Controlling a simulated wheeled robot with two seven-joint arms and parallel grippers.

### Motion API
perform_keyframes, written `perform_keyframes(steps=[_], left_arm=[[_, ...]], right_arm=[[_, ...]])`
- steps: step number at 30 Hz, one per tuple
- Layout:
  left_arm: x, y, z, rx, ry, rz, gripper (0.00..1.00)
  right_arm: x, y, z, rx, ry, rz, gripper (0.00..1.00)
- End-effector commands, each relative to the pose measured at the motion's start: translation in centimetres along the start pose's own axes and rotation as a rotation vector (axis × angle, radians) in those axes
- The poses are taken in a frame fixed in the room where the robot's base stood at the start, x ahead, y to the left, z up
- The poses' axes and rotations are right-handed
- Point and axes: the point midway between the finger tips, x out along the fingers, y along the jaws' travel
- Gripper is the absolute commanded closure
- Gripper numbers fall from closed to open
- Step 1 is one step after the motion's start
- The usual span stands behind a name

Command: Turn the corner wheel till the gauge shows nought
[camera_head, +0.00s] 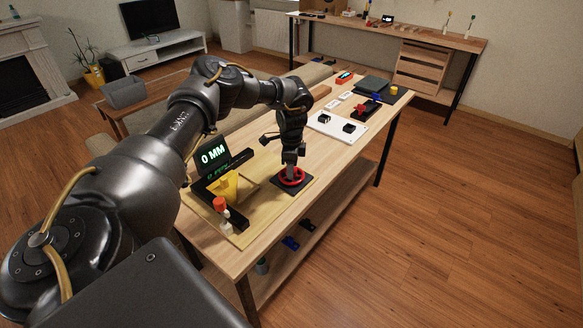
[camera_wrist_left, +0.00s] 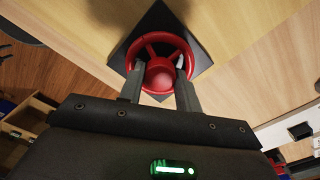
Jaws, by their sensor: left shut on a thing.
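The red corner wheel (camera_head: 292,176) sits on a dark square base at the table's near right edge. In the left wrist view the red wheel (camera_wrist_left: 160,62) shows its rim, spokes and round hub. My left gripper (camera_head: 291,163) reaches down onto the wheel from above. In the left wrist view its two fingers (camera_wrist_left: 160,78) lie either side of the hub, shut on the wheel. The gauge (camera_head: 213,155) is a dark screen on the panel left of the wheel and reads "0 MM" in green. My right gripper is not in view.
A yellow block (camera_head: 224,187) and a red-topped post (camera_head: 220,204) stand on the wooden board left of the wheel. A white panel (camera_head: 337,127) with black parts lies further back. A red valve handle (camera_head: 361,108) is beyond it.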

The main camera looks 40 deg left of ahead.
Motion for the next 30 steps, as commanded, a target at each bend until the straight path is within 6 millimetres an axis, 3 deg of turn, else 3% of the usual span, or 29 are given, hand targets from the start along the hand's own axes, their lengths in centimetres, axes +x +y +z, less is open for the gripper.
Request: perform_keyframes(steps=[5,15,16,20,30], left_arm=[[-0.2,0.02,0.01,0.095,0.001,0.002,0.89],[0.0,0.01,0.0,0.13,0.0,0.001,0.89],[0.0,0.01,0.0,0.13,0.0,0.001,0.64],[0.0,0.01,0.0,0.13,0.0,0.001,0.47],[-0.26,-0.03,-0.01,0.129,0.001,0.0,0.45]], right_arm=[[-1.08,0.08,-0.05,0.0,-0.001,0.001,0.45],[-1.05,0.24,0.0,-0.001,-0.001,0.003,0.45],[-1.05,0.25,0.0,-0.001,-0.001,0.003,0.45],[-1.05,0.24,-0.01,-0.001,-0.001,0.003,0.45],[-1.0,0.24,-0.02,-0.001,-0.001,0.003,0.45]])
